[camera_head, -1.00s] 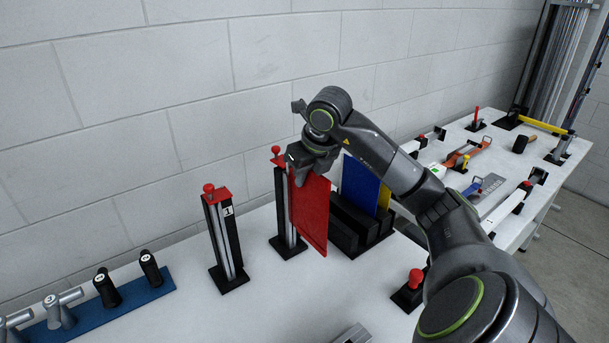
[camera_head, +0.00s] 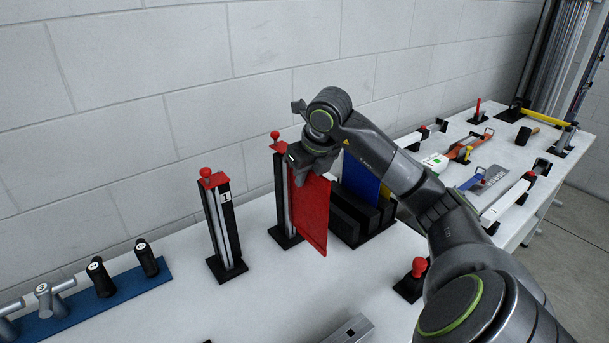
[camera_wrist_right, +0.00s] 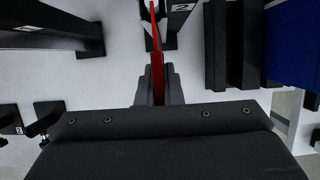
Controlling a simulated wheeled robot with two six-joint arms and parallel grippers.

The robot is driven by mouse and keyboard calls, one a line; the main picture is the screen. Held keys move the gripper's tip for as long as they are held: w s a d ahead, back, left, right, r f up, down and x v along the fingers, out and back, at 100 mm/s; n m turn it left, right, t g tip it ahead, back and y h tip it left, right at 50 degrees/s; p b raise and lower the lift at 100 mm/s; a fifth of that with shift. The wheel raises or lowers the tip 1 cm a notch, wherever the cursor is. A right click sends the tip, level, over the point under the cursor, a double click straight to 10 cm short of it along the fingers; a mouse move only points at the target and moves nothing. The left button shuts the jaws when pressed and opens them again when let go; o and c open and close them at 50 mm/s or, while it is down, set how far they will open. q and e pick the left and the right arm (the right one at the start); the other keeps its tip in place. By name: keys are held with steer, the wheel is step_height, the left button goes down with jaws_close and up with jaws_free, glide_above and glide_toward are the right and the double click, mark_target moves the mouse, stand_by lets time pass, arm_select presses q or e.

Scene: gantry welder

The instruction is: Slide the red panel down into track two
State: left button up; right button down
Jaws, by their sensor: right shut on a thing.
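The red panel (camera_head: 311,214) hangs upright from my right gripper (camera_head: 310,166), which is shut on its top edge. The panel's lower edge appears to be above the table. Track two (camera_head: 282,200), a black post with a metal channel and red top, stands directly beside the panel's left edge. In the right wrist view the panel (camera_wrist_right: 155,40) shows edge-on, pointing towards the post marked 2 (camera_wrist_right: 181,8). I cannot tell whether the panel's edge is inside the channel. My left gripper is not in view.
Track one (camera_head: 222,225) stands to the left. A black rack (camera_head: 355,221) with blue (camera_head: 360,178) and yellow panels is just right of the red panel. A red-knobbed block (camera_head: 415,278) sits near my right arm. A blue strip (camera_head: 100,300) with handles lies at the left.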

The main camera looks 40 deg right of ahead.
steer(key=shift+f+b, duration=1.5)
steer(key=shift+f, duration=0.3)
steer(key=c, duration=1.5)
jaws_free()
steer(key=shift+r, duration=0.15)
steer(key=b+v, duration=0.1)
steer(key=v, duration=1.1)
steer(key=p+v, duration=0.2)
steer(key=v, duration=0.2)
steer(key=shift+s+a+r, duration=0.1)
steer(key=shift+r, duration=0.15)
steer(key=shift+s+r, duration=0.25)
steer(key=shift+r, duration=0.15)
